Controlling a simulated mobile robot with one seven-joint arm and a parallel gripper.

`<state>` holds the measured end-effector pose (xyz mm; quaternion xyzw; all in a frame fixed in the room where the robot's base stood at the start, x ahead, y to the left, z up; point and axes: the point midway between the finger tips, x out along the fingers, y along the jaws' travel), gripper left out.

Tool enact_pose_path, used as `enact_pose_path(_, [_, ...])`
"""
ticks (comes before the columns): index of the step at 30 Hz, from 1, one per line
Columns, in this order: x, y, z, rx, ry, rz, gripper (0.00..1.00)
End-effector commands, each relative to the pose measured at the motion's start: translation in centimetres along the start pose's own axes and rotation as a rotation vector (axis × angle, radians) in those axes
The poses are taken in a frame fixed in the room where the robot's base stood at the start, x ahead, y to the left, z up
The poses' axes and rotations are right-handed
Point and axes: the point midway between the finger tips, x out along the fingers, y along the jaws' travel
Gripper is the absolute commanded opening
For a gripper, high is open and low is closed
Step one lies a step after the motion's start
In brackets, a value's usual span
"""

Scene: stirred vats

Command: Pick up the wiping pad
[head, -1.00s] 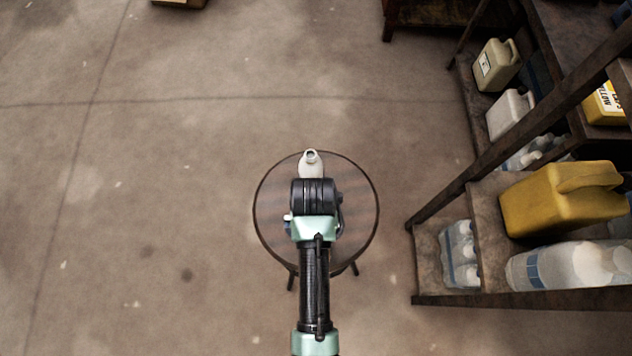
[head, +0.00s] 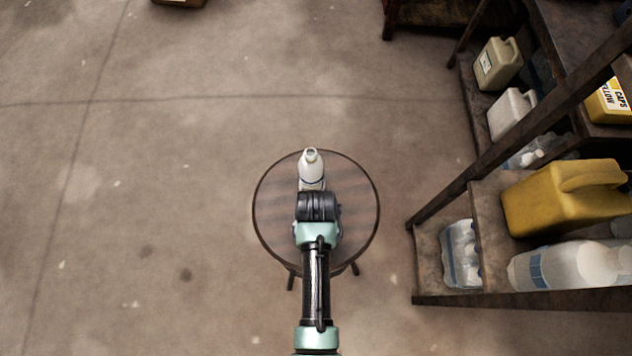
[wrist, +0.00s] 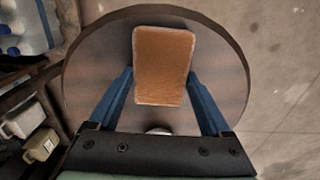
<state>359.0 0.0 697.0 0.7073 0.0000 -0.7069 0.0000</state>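The wiping pad (wrist: 163,66) is an orange-brown rounded rectangle in the wrist view. It lies on the round dark wooden stool (wrist: 88,75), which also shows in the head view (head: 362,208). My gripper (wrist: 160,80) is open, with one blue finger on each side of the pad's lower part. How high the fingers are above the stool top is hard to tell. In the head view my arm hides the pad and the fingers.
A white bottle (head: 311,172) stands on the stool just beyond my gripper. To the right is a rusty shelf (head: 440,300) with a yellow jug (head: 563,198), pale canisters (head: 498,64) and clear bottles. The floor on the left is open.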

Motion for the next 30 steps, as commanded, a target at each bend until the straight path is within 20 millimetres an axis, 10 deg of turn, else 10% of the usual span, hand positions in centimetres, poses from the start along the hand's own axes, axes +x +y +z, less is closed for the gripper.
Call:
enact_pose_path(10, [0.0, 0.0, 0.0, 0.000, 0.000, 0.000, 0.18])
enact_pose_path(17, [-0.5, 0.0, 0.0, 0.000, 0.000, 0.000, 0.18])
enact_pose_path(30, [-8.3, 0.0, -0.1, 0.000, 0.003, 0.000, 0.18])
